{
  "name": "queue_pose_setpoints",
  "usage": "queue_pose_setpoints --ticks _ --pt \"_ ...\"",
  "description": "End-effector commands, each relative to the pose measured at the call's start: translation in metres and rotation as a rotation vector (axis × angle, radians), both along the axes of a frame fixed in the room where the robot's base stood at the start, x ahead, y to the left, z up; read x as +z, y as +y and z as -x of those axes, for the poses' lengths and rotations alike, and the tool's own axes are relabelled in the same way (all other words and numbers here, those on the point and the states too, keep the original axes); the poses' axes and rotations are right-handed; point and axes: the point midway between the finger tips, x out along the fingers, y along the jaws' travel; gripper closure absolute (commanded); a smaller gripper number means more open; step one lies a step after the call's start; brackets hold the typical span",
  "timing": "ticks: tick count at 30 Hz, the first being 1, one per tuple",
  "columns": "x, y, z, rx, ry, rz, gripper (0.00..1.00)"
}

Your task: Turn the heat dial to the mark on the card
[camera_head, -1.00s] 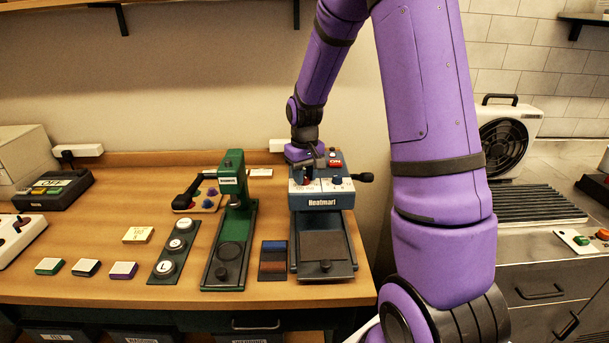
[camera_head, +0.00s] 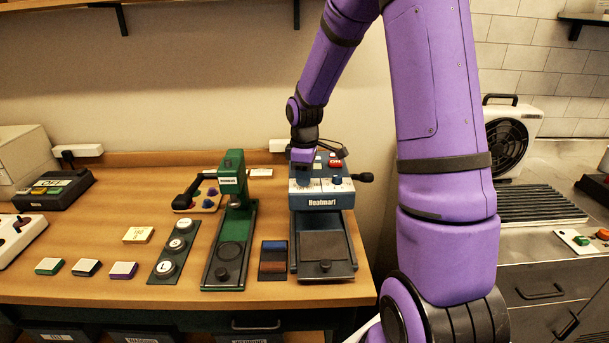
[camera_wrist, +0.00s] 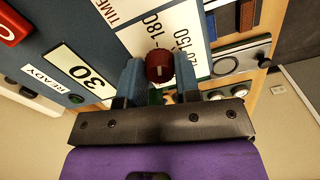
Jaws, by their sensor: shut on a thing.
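The blue press (camera_head: 322,202) labelled "Heatmarl" or similar stands at the right of the wooden table. My gripper (camera_head: 303,178) reaches down onto the left part of its sloped panel. In the wrist view my gripper (camera_wrist: 160,78) has its two blue fingers shut on a dark red dial (camera_wrist: 160,64) with a pale pointer line. The scale beside it reads 180, 150 and 120; the fingers cover part of it. A yellow card (camera_head: 138,235) lies on the table at left; its print is too small to read.
A blue knob (camera_head: 337,181) sits right of my gripper on the panel, with a black side lever (camera_head: 363,177). A red button (camera_head: 335,163) is behind. A green press (camera_head: 231,200) stands close left. The wrist view shows a "30" display (camera_wrist: 85,75).

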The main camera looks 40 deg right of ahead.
Motion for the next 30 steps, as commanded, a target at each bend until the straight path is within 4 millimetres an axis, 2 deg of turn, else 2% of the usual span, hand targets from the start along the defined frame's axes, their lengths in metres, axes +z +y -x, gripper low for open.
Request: queue_pose_setpoints --ticks 9,23,24,27,30 --pt "0.0006 -0.0002 -0.0007 0.094 -0.002 0.001 0.93" --pt "0.0006 -0.0003 -0.0007 0.106 -0.002 0.001 0.93" --pt "0.0006 -0.0002 -0.0006 0.106 -0.002 0.001 0.65" --pt "0.0005 -0.0002 -0.0005 0.106 -0.002 0.001 0.44" --pt "0.0003 -0.0002 -0.0003 0.105 -0.001 0.000 0.44"
